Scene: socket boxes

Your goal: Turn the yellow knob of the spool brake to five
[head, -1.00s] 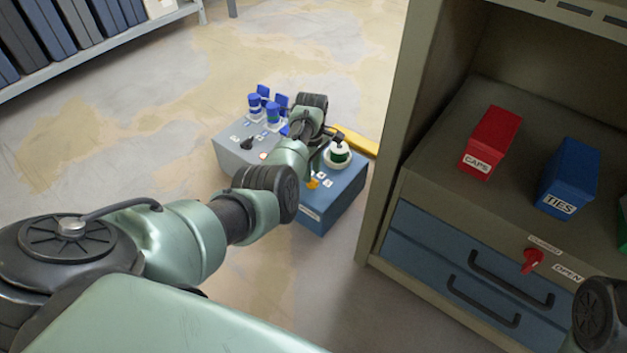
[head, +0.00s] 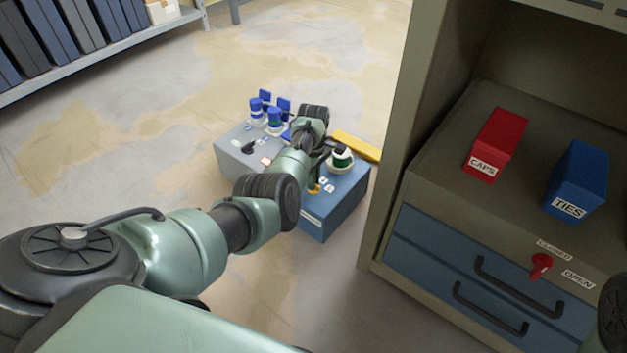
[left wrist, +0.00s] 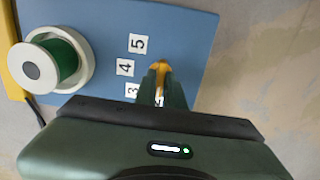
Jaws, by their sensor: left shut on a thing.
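The spool brake is a blue box (head: 340,200) on the floor, with a white spool of green thread (head: 341,157) on top. In the left wrist view the spool (left wrist: 68,62) is at the left. The yellow knob (left wrist: 160,66) is at the centre there, beside number labels 3, 4 and 5 (left wrist: 138,44). My left gripper (left wrist: 160,88) is shut on the yellow knob from above; its fingers hide part of it, so I cannot tell exactly which number it points to. In the head view only a bit of the knob (head: 314,189) shows below my wrist.
A grey box (head: 240,150) with blue-capped parts adjoins the blue box. A yellow bar (head: 357,146) lies behind. A cabinet (head: 388,200) with red CAPS (head: 496,145) and blue TIES (head: 577,180) boxes and a red knob (head: 541,265) stands right. Floor is clear at left.

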